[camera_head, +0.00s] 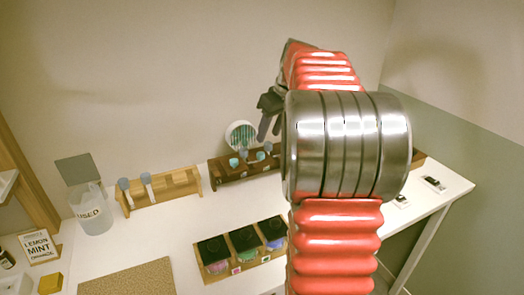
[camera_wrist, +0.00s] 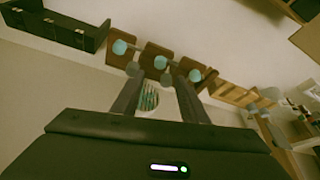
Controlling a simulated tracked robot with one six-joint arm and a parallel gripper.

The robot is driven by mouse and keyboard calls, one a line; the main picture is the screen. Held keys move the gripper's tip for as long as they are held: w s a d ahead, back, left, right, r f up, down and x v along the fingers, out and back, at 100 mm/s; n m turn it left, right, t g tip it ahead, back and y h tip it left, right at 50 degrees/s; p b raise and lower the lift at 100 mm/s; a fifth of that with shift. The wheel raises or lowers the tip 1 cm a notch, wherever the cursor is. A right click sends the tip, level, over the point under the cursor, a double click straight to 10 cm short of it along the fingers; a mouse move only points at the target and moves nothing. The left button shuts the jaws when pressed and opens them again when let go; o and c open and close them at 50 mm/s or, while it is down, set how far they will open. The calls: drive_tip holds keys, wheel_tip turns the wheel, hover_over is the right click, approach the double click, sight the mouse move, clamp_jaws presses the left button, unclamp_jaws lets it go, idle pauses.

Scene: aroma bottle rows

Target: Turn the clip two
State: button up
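A dark wooden rack (camera_head: 228,179) stands at the back of the white table with several small teal-topped pieces in a row. In the wrist view, three brown blocks carry teal round tops: one on the left (camera_wrist: 119,47), one in the middle (camera_wrist: 157,50) and one on the right (camera_wrist: 195,75). I cannot tell for sure which parts are the clips. My gripper (camera_head: 268,130) points down above the rack's right part. In the wrist view its two fingers (camera_wrist: 161,76) are apart, with the tips near the middle block. I see nothing held; contact is unclear.
A round striped white object (camera_head: 241,136) stands behind the rack. A light wooden rack (camera_head: 160,192) with two capped tubes and a clear "USED" jar (camera_head: 92,212) are at left. A tray of dark-lidded jars (camera_head: 238,258) lies in front.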

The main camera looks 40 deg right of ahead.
sight(261, 153)
drive_tip(key=x, duration=0.9)
drive_tip(key=shift+w+a+f, duration=0.1)
drive_tip(key=shift+w+f, duration=0.05)
drive_tip(key=shift+f, duration=0.05)
clamp_jaws()
